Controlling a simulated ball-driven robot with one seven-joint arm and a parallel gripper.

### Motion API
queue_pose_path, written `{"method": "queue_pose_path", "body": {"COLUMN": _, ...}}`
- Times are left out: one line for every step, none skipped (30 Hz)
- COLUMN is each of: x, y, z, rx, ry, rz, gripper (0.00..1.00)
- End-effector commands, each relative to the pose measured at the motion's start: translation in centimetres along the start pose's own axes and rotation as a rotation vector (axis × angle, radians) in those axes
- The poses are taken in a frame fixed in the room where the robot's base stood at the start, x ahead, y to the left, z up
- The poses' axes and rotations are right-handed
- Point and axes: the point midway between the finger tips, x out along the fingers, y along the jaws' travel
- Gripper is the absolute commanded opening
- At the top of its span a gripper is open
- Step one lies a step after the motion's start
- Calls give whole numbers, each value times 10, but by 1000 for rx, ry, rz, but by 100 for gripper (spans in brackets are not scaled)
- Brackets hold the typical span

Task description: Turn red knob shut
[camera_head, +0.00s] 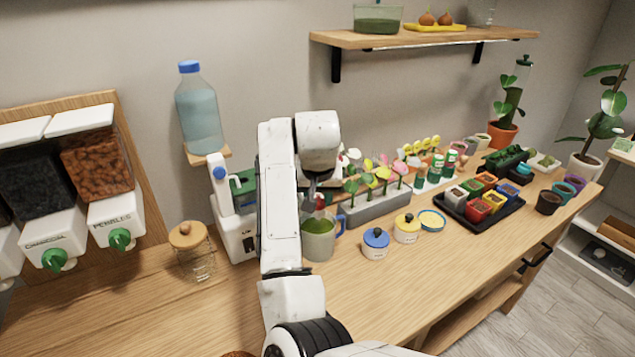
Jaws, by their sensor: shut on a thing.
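A small bit of red, which I take to be the red knob (320,203), shows at the tips of my gripper (313,200). My gripper points down just above a grey mug (318,243) with green contents and a blue handle, and its jaws are shut on the knob. The knob's turn angle is too small to tell. A white machine (238,236) with a blue knob (219,172) on top stands left of my arm, which hides part of it.
A blue-lidded jar (375,243) and a yellow-lidded jar (407,228) stand right of the mug. A grey planter (375,207) with flowers is behind. A wire-sided jar (195,262) stands left. The front counter (385,290) is clear.

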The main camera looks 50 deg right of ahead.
Motion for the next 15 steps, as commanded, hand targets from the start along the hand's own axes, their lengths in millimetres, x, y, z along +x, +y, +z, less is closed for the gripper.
{"method": "queue_pose_path", "body": {"x": -6, "y": 1, "z": -2, "rx": -40, "ry": -1, "rz": -15, "gripper": 5}}
{"method": "queue_pose_path", "body": {"x": -6, "y": 2, "z": -2, "rx": -66, "ry": -2, "rz": -24, "gripper": 5}}
{"method": "queue_pose_path", "body": {"x": -6, "y": 2, "z": -2, "rx": -99, "ry": -2, "rz": -39, "gripper": 5}}
{"method": "queue_pose_path", "body": {"x": -6, "y": 2, "z": -2, "rx": -124, "ry": -3, "rz": -49, "gripper": 5}}
{"method": "queue_pose_path", "body": {"x": -6, "y": 2, "z": -2, "rx": -150, "ry": -3, "rz": -60, "gripper": 5}}
{"method": "queue_pose_path", "body": {"x": -6, "y": 2, "z": -2, "rx": -182, "ry": -2, "rz": -73, "gripper": 5}}
{"method": "queue_pose_path", "body": {"x": -6, "y": 3, "z": -2, "rx": -205, "ry": -3, "rz": -82, "gripper": 5}}
{"method": "queue_pose_path", "body": {"x": -5, "y": 3, "z": -2, "rx": -228, "ry": -3, "rz": -93, "gripper": 5}}
{"method": "queue_pose_path", "body": {"x": -5, "y": 3, "z": -2, "rx": -256, "ry": -3, "rz": -105, "gripper": 5}}
{"method": "queue_pose_path", "body": {"x": -5, "y": 3, "z": -2, "rx": -277, "ry": -3, "rz": -113, "gripper": 5}}
{"method": "queue_pose_path", "body": {"x": -5, "y": 3, "z": -2, "rx": -298, "ry": -3, "rz": -122, "gripper": 5}}
{"method": "queue_pose_path", "body": {"x": -4, "y": 3, "z": -2, "rx": -322, "ry": -3, "rz": -132, "gripper": 5}}
{"method": "queue_pose_path", "body": {"x": -4, "y": 3, "z": -2, "rx": -340, "ry": -2, "rz": -140, "gripper": 5}}
{"method": "queue_pose_path", "body": {"x": -4, "y": 3, "z": -2, "rx": -356, "ry": -3, "rz": -147, "gripper": 5}}
{"method": "queue_pose_path", "body": {"x": -3, "y": 3, "z": -1, "rx": -378, "ry": -3, "rz": -156, "gripper": 5}}
